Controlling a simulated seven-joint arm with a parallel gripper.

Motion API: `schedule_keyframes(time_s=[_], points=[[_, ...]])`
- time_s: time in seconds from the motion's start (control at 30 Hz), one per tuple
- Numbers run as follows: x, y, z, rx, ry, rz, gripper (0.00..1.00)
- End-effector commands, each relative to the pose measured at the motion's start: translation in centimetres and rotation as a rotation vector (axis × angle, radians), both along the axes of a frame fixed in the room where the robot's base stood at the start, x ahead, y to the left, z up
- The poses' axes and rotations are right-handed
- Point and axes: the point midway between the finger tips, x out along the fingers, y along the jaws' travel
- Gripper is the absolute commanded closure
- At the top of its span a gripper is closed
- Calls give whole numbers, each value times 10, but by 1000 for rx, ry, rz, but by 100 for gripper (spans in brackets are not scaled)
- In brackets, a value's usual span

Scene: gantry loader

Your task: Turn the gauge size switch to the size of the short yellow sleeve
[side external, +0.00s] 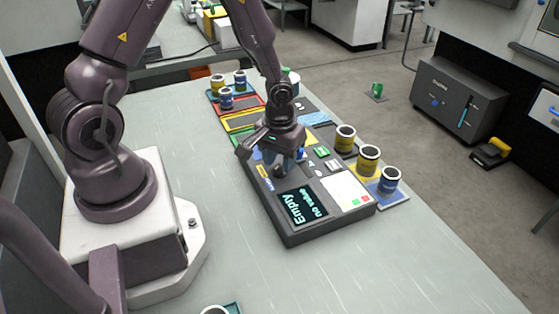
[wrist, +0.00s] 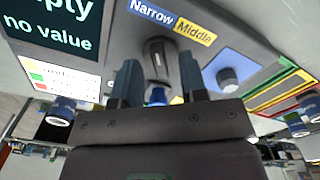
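The gauge (side external: 300,237) is a dark box whose screen (side external: 302,205) reads "Empty no value". In the wrist view its size switch (wrist: 159,50) is a dark knob beside a label (wrist: 172,20) reading "Narrow" on blue and "Middle" on yellow. My gripper (wrist: 158,68) is open, its fingertips apart on either side of the knob; contact cannot be told. In the side view my gripper (side external: 285,158) is low over the gauge and hides the switch. Yellow sleeves (side external: 345,138) (side external: 368,160) stand behind the gauge; another yellow one (side external: 217,84) stands at the far end, its height unclear.
A blue-banded sleeve (side external: 389,181) stands at the gauge's right corner. Blue-banded sleeves (side external: 226,98) stand at the far end near red and yellow trays (side external: 240,121). A round knob on a blue plate (wrist: 227,78) is right of the switch.

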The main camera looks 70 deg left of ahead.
Motion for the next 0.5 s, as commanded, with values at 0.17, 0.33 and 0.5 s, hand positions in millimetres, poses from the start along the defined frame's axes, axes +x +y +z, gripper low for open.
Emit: schedule_keyframes(time_s=[0.17,0.33,0.5], points=[[0,0,-8,1,1,1,61],[0,0,-8,1,-1,1,61],[0,0,-8,1,-1,1,86]])
